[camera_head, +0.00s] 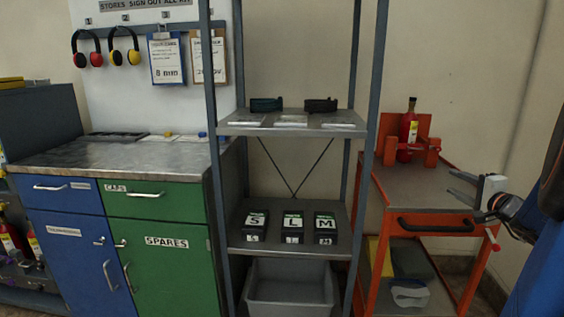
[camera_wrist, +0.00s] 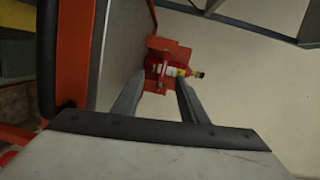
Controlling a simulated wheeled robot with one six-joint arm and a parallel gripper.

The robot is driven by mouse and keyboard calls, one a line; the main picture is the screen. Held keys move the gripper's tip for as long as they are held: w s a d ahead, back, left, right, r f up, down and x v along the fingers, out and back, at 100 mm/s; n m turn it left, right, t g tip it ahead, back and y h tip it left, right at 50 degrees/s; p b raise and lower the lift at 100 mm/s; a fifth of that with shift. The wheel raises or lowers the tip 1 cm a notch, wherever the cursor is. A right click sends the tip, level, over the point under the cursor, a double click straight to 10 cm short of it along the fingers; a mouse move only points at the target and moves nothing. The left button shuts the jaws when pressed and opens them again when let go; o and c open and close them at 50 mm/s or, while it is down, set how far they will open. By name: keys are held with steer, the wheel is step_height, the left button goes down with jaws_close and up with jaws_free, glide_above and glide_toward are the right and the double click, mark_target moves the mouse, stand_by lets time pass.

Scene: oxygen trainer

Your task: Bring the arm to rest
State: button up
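My gripper (camera_head: 462,187) is at the right of the head view, in front of the orange trolley (camera_head: 445,226) and near its handle. Its two fingers are apart with nothing between them. In the wrist view the fingers of my gripper (camera_wrist: 158,98) are spread. Beyond them a red bottle (camera_wrist: 168,70) shows at a distance. In the head view the red bottle (camera_head: 408,130) stands upright in an orange holder at the back of the trolley top. My gripper is apart from it.
A grey shelf rack (camera_head: 215,150) stands in the middle, with black boxes marked S (camera_head: 255,222), L (camera_head: 292,222) and M (camera_head: 325,224), and a grey bin (camera_head: 290,290) below. A metal-topped cabinet (camera_head: 110,160) is at left. The trolley's lower shelf holds a yellow item (camera_head: 378,257).

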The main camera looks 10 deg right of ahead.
steer(key=s+a+f+n+g+y, duration=0.2)
steer(key=a+n+g+y, duration=0.15)
steer(key=a, duration=0.95)
steer(key=s+a+f+n+g+y, duration=0.1)
steer(key=a+f+n+g+y, duration=0.2)
steer(key=a, duration=0.9)
steer(key=s+a+f+n+g, duration=0.4)
steer(key=s+a+n, duration=0.2)
steer(key=s+a, duration=0.45)
steer(key=s+f+n+g+h, duration=0.1)
steer(key=s+f+n+h, duration=0.1)
steer(key=s, duration=0.4)
steer(key=s+d+f+n+h, duration=0.1)
steer(key=s+f+n+h, duration=0.1)
steer(key=s, duration=0.5)
steer(key=shift+s+f+n+g+h, duration=0.3)
steer(key=shift+n+h, duration=0.25)
steer(key=shift+h, duration=0.4)
